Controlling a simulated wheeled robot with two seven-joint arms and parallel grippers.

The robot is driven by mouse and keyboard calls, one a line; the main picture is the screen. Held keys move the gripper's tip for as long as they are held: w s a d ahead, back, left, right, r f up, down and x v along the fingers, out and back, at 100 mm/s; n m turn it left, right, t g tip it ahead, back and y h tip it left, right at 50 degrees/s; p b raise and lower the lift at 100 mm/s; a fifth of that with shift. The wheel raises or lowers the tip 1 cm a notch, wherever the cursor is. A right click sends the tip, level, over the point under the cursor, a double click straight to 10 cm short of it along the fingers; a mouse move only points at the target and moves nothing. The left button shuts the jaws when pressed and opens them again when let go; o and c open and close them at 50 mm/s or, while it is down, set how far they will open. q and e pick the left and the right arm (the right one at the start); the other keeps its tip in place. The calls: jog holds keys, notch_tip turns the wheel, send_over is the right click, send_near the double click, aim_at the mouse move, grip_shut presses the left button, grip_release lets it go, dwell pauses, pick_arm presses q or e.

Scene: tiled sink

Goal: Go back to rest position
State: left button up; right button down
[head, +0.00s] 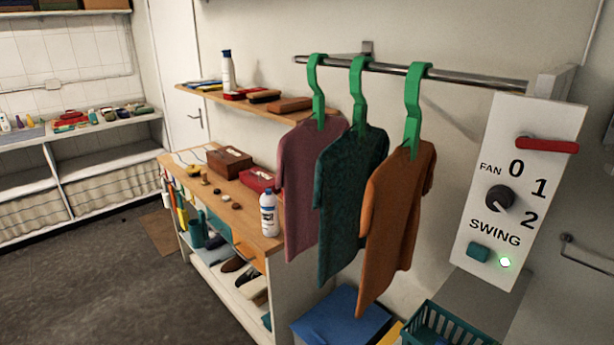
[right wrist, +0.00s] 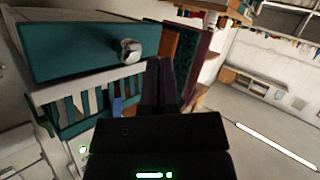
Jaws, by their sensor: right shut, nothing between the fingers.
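My right gripper (right wrist: 160,65) shows in the right wrist view, its dark fingers together with nothing between them. The fingers point towards the hanging shirts and appear apart from anything. A teal drawer-like front (right wrist: 75,52) with a silver knob (right wrist: 130,48) is to the left of the fingers in that view. Neither of my grippers shows in the head view.
A maroon, a dark green and an orange shirt (head: 396,220) hang on green hangers from a metal rail (head: 450,75). A teal basket (head: 470,325) and a blue box (head: 340,318) stand below. A wooden workbench (head: 245,210) is on their left.

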jog(key=s+a+f+g+b, duration=0.1)
jog(key=s+f+g+b, duration=0.3)
jog(key=f, duration=0.5)
jog(key=s+a+f+g+b, duration=0.1)
jog(key=s+f, duration=0.5)
jog(key=f, duration=0.3)
pick_arm(q)
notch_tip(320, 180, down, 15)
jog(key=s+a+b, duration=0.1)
jog(key=b, duration=0.6)
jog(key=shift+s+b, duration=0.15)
jog(key=shift+b, duration=0.15)
pick_arm(e)
jog(key=s+f+g, duration=0.4)
jog(key=s+f, duration=0.4)
jog(key=s, duration=0.2)
jog(key=s+d+f+g, duration=0.1)
jog(key=s+f+g, duration=0.3)
jog(key=s+f, duration=0.3)
jog(key=s, duration=0.3)
jog(key=shift+f+m, duration=0.3)
jog(key=shift+f, duration=0.1)
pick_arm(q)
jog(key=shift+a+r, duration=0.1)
